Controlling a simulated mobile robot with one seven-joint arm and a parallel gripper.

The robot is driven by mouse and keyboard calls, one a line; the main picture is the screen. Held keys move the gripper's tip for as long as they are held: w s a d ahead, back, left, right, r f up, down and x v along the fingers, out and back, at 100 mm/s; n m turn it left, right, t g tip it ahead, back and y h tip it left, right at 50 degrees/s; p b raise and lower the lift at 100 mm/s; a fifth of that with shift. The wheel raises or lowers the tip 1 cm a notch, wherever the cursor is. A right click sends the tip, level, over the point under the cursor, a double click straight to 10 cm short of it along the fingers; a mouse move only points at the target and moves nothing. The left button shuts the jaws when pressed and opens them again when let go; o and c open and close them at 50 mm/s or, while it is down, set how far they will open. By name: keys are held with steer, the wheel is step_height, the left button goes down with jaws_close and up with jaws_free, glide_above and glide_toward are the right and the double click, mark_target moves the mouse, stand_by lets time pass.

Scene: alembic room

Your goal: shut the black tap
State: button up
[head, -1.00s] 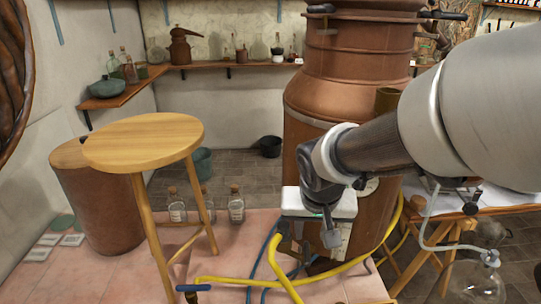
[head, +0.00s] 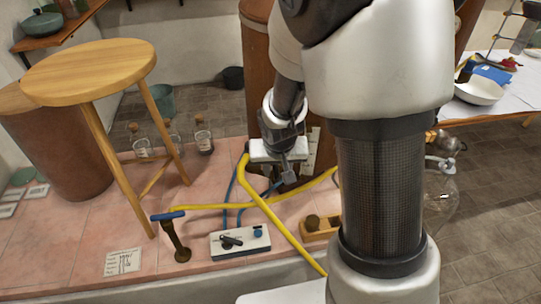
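A white box (head: 241,242) sits on the pink tiled ledge near its front edge. On its face is a black tap handle (head: 231,241), lying slightly tilted, with a blue knob (head: 258,232) to its right. My gripper (head: 287,176) points down behind and to the right of the box in the picture, in front of the copper vessel, apart from the black tap. Its fingers are small and partly hidden by its white hand, so I cannot tell whether they are open or shut. I see nothing held.
A brown standpipe with a blue handle (head: 168,216) stands left of the box. Yellow hose (head: 262,201) and blue hoses cross behind the box. A wooden stool (head: 90,68), bottles (head: 203,135) and a wooden block (head: 318,227) stand nearby. A paper card (head: 123,262) lies front left.

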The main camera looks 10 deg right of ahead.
steer(key=shift+w+f, duration=0.15)
steer(key=shift+f, duration=0.25)
steer(key=shift+c, duration=0.2)
jaws_close()
